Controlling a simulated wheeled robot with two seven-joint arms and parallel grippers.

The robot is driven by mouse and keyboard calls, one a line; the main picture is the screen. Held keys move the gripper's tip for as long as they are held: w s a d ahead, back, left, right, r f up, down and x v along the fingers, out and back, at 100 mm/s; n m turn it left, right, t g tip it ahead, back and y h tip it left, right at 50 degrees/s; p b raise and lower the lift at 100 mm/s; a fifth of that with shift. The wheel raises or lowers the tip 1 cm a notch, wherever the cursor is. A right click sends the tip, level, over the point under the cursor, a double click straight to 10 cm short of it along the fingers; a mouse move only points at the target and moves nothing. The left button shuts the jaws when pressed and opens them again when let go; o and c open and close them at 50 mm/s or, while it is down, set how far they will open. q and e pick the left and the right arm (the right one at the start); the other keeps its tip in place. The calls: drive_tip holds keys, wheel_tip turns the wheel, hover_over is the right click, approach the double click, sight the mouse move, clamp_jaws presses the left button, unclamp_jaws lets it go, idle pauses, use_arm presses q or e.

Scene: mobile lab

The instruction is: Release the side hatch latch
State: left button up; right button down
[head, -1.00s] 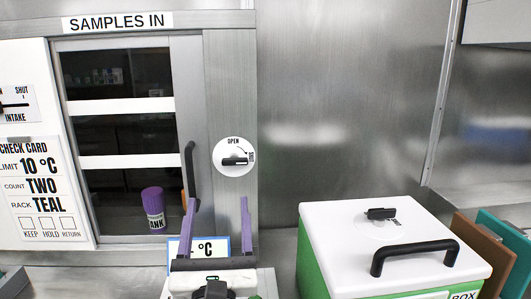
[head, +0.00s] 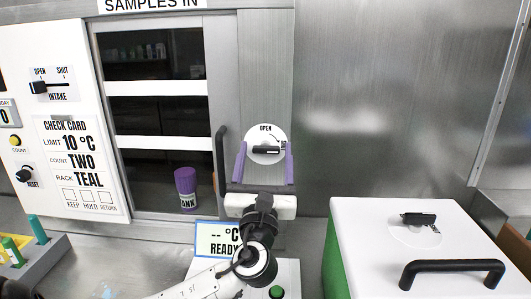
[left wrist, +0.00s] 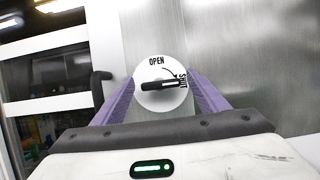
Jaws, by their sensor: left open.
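The side hatch latch (head: 266,150) is a black lever on a round white dial (head: 264,136) marked OPEN and SHUT, on the grey frame right of the hatch window. In the left wrist view the lever (left wrist: 160,86) lies about level, pointing toward SHUT. My left gripper (head: 264,162) is open, its two purple fingers on either side of the dial. In the left wrist view the fingers stand left and right of the dial, apart from the lever. My right gripper is not in view.
The hatch door handle (head: 220,152) is a black vertical bar just left of the dial. A purple tube (head: 186,188) stands behind the glass. A white-lidded green box (head: 390,221) with a black handle stands at the right. A temperature display (head: 217,240) is below.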

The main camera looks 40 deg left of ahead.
use_arm(q)
drive_tip(key=c, duration=1.1)
drive_tip(key=shift+o, duration=0.2)
drive_tip(key=shift+f+n+g+y, duration=0.1)
drive_tip(key=shift+n+g+y, duration=0.2)
drive_tip(key=shift+n, duration=0.3)
drive_tip(key=n+g+y+b, duration=0.1)
drive_tip(key=n, duration=0.2)
drive_tip(key=n+g, duration=0.1)
drive_tip(key=n, duration=0.2)
drive_tip(key=n+g+y, duration=0.1)
drive_tip(key=n+g, duration=0.1)
drive_tip(key=n, duration=0.1)
drive_tip(key=shift+d, duration=0.1)
drive_tip(key=n, duration=0.2)
drive_tip(key=n+g, duration=0.1)
drive_tip(key=n, duration=0.1)
drive_tip(key=shift+g+y, duration=0.3)
drive_tip(key=n, duration=0.1)
drive_tip(key=n+g, duration=0.1)
drive_tip(key=n, duration=0.1)
drive_tip(key=shift+r, duration=0.25)
drive_tip(key=n+g, duration=0.1)
drive_tip(key=n, duration=0.1)
drive_tip(key=n+h+p, duration=0.1)
drive_tip(key=n, duration=0.2)
drive_tip(key=shift+g+h, duration=0.3)
drive_tip(key=shift+g, duration=0.1)
drive_tip(key=shift+n+p, duration=0.3)
